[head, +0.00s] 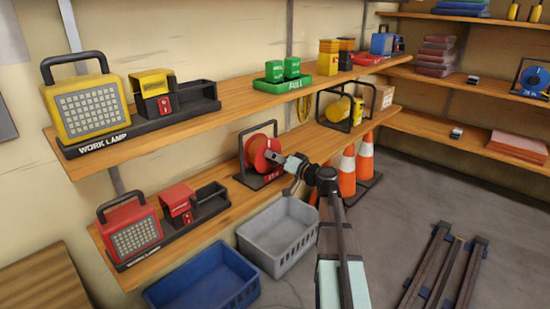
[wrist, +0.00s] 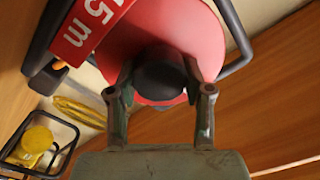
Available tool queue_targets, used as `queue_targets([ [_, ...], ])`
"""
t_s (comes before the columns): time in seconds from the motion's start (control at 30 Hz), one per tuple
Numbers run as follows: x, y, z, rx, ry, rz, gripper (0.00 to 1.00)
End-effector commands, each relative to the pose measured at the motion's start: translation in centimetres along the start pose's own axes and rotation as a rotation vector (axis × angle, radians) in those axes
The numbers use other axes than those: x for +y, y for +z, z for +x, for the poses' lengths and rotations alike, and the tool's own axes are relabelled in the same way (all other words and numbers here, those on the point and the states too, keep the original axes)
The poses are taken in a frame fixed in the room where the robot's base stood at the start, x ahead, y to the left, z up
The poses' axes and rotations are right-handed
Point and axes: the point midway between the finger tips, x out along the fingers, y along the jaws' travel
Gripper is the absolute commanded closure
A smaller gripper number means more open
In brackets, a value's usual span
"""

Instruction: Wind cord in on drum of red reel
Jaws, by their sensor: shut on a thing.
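The red reel (head: 270,144) stands on the lower shelf in a black tube frame (head: 240,150). Orange-brown cord shows on its drum behind the red face in the head view. In the wrist view its red face (wrist: 190,28) fills the top middle, with a red "15 m" label (wrist: 88,28) at upper left. My gripper (head: 272,157) is at the front of the reel. In the wrist view my gripper (wrist: 160,92) has a finger on each side of a dark round knob (wrist: 160,78) on the face and is shut on it. The cord's free end is not clear.
A yellow reel (head: 340,110) in a black frame stands right of the red reel. A yellow coil (head: 303,108) hangs between them. Grey crate (head: 278,237), blue crate (head: 205,280) and traffic cones (head: 347,170) are below.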

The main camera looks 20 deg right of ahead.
Motion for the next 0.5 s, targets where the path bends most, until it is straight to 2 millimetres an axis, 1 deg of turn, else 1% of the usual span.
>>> queue_targets([
  [0.03, -0.02, 0.09, 0.21, -0.003, -0.003, 0.003, 0.84],
  [0.07, -0.02, 0.09, 0.21, -0.003, -0.003, 0.003, 0.46],
  [0.1, -0.02, 0.09, 0.2, -0.003, -0.003, 0.003, 0.32],
  [0.13, -0.02, 0.09, 0.2, -0.003, -0.003, 0.002, 0.24],
  [0.5, -0.03, 0.04, -0.15, -0.001, -0.001, 0.0, 0.24],
])
